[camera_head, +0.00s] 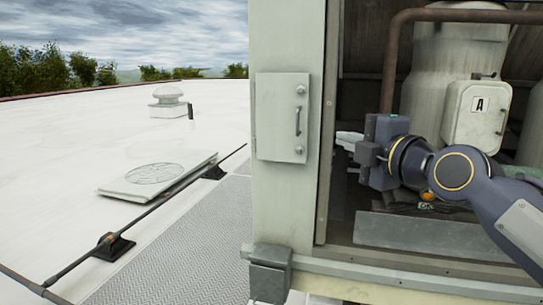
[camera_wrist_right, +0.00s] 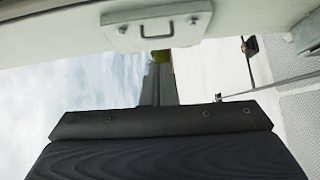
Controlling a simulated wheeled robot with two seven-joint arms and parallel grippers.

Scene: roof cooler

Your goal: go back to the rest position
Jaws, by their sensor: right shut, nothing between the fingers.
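My right gripper (camera_head: 350,142) is at the end of the right arm, which comes in from the right in the head view. It is in front of the cooler's open bay, pointing left toward the cooler's corner post (camera_head: 285,195). Its fingers are shut with nothing held. In the right wrist view the dark gripper body (camera_wrist_right: 165,145) fills the lower part, and the fingertips are not clear there. My left gripper is not in view.
A small panel with a handle (camera_head: 282,117) is on the post; it also shows in the wrist view (camera_wrist_right: 157,24). A grey walkway (camera_head: 190,245) and open roof lie left.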

